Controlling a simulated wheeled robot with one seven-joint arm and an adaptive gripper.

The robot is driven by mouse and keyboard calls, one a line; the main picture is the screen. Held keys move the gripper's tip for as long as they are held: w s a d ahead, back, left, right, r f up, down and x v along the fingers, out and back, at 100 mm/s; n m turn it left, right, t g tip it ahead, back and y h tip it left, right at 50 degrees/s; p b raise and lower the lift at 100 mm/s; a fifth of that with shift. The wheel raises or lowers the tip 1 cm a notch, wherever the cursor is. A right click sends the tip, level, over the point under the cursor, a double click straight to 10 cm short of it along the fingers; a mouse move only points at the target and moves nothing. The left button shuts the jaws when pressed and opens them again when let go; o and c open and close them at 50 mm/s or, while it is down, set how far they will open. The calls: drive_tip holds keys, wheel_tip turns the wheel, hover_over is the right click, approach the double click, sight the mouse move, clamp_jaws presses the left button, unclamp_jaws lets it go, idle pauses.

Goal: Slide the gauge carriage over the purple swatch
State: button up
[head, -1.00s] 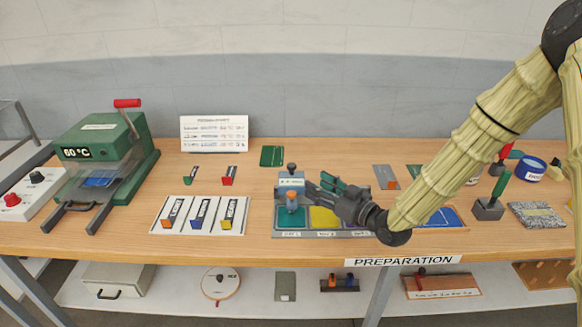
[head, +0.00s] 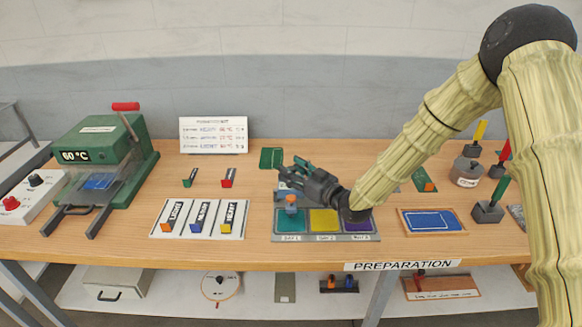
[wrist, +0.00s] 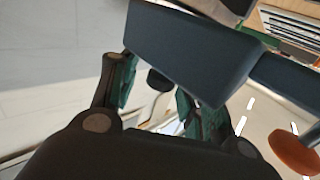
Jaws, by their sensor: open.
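The gauge carriage (head: 283,187) is a blue-grey block with an orange piece at its front, standing at the teal swatch (head: 291,222) at the left of the grey swatch base (head: 330,238). The yellow swatch (head: 324,220) is in the middle. The purple swatch (head: 358,225) is at the right, partly hidden by my wrist. My gripper (head: 290,172) is open at the carriage's top and hides much of it. In the wrist view, a dark knob (wrist: 158,80) shows between the open fingers (wrist: 160,98), with a large blue-grey block close by. Contact is unclear.
A green press (head: 100,150) stands at the left. A white board with several labelled slots (head: 170,232) lies left of the swatch base. A blue panel on a wooden board (head: 402,228) and stamp-like tools (head: 488,211) are at the right. A printed sign stands behind.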

drive_tip(key=shift+w+a, duration=0.2)
drive_tip(key=shift+a, duration=0.1)
clamp_jaws()
drive_tip(key=shift+d, duration=0.1)
